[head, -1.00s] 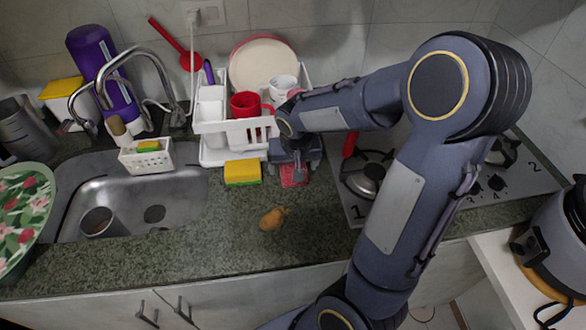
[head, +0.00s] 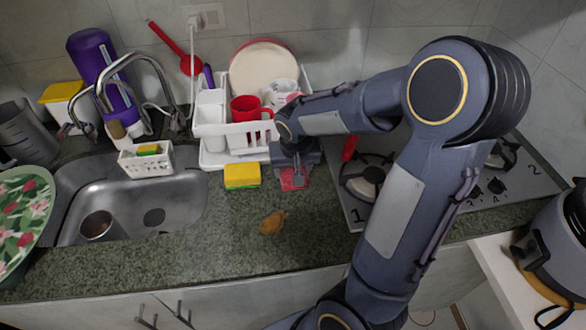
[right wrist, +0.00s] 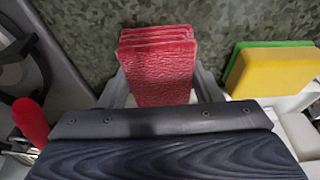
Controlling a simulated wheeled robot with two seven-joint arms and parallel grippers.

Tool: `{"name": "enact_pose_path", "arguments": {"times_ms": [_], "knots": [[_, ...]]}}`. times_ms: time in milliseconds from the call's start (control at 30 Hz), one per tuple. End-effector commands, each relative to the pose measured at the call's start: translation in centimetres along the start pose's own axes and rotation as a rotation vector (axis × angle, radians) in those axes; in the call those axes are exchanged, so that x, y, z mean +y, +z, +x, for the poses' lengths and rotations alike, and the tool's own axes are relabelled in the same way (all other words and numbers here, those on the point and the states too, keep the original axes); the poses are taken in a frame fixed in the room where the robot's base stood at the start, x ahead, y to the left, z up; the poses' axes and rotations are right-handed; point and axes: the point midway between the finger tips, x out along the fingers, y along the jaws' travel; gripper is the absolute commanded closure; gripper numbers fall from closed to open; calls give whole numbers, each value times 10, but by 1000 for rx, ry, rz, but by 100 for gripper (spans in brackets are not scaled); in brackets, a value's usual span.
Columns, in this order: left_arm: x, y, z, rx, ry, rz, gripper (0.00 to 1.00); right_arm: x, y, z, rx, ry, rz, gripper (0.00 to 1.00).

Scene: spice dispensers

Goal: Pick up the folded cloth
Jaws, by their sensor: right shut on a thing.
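The folded cloth (right wrist: 158,65) is red and shows several stacked layers in the right wrist view. It stands between the two grey fingers of my right gripper (right wrist: 161,88), which is shut on it. In the head view, the red cloth (head: 289,183) shows partly under my right gripper (head: 297,178), just in front of the dish rack over the counter. The gripper hides part of the cloth there. I cannot tell whether the cloth touches the counter. My left gripper is not in view.
A yellow and green sponge (head: 242,176) lies left of the cloth. The white dish rack (head: 235,142) with a red mug (head: 246,107) is behind. The stove (head: 352,207) is to the right. A small brown item (head: 272,222) lies in front; the counter around it is clear.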

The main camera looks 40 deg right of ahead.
Motion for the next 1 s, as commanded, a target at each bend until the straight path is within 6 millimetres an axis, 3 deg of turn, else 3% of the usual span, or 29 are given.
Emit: {"name": "enact_pose_path", "arguments": {"times_ms": [167, 300, 600, 800, 1000], "knots": [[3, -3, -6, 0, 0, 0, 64, 0, -4, -12, 3, -1, 1, 67], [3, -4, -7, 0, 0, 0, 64, 0, -11, -36, 6, -3, 1, 67], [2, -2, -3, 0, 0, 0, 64, 0, 29, -112, 7, -5, -1, 67], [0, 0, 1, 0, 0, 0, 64, 0, 68, -141, 5, -3, -1, 67], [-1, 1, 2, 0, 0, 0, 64, 0, 90, -160, 2, -2, 0, 67]]}}
